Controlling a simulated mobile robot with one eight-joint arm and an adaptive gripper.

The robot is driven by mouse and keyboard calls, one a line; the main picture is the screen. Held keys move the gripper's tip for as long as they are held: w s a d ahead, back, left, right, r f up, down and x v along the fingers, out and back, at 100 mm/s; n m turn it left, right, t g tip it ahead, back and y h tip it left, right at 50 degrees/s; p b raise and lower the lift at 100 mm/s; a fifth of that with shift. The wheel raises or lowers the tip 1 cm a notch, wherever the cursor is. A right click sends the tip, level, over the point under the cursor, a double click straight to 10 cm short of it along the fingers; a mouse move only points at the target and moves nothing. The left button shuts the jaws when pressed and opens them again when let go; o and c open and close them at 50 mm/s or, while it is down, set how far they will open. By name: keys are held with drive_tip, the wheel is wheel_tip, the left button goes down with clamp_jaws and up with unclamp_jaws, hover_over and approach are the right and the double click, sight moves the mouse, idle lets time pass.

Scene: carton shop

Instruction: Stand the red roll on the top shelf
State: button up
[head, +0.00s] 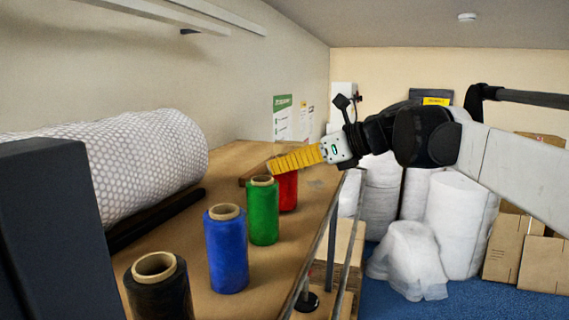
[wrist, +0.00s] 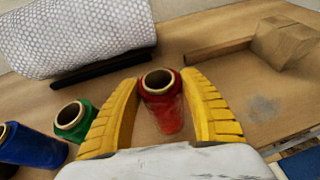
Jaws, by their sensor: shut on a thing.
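The red roll (head: 288,192) stands upright on the wooden bench, behind the green roll in the head view. In the wrist view the red roll (wrist: 164,108) sits between the yellow fingers, its open cardboard core facing up. My gripper (head: 275,168) reaches in from the right and is shut on the red roll; its fingers hide the roll's top in the head view. It also shows in the wrist view (wrist: 163,100). I cannot make out a top shelf for certain; only pale rails (head: 190,14) show at the upper left.
A green roll (head: 263,215), a blue roll (head: 227,255) and a black roll (head: 160,292) stand in a line on the bench (head: 228,164). A big bubble-wrap roll (head: 150,155) lies at the left. White rolls (head: 455,225) and cartons (head: 508,245) stand on the floor at the right.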

drive_tip(key=shift+d+f, duration=0.15)
drive_tip(key=shift+f, duration=0.2)
drive_tip(key=shift+f, duration=0.15)
drive_tip(key=o, duration=1.3)
drive_tip(key=shift+o, duration=0.2)
